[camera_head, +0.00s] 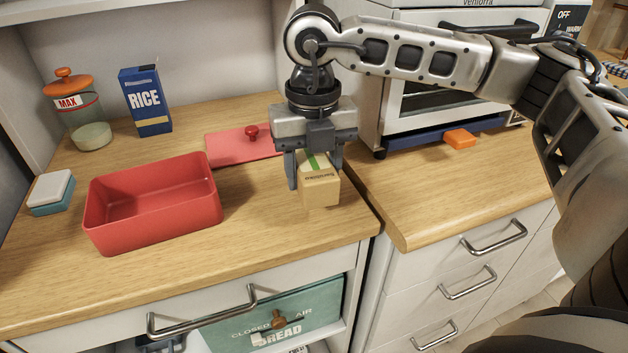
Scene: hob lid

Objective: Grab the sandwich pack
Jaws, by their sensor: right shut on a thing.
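The sandwich pack (320,188) is a small tan box with a green stripe and dark print on top. It is at the right part of the left wooden counter, close to the gap between the counters. My right gripper (314,172) points down from above with its fingers on either side of the pack, shut on it. I cannot tell whether the pack touches the counter or is slightly lifted. My left gripper is not in view.
An empty red box (150,205) stands left, its red lid (240,146) behind. A rice box (146,101), a jar (78,108) and a white-and-teal block (51,192) stand further left.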

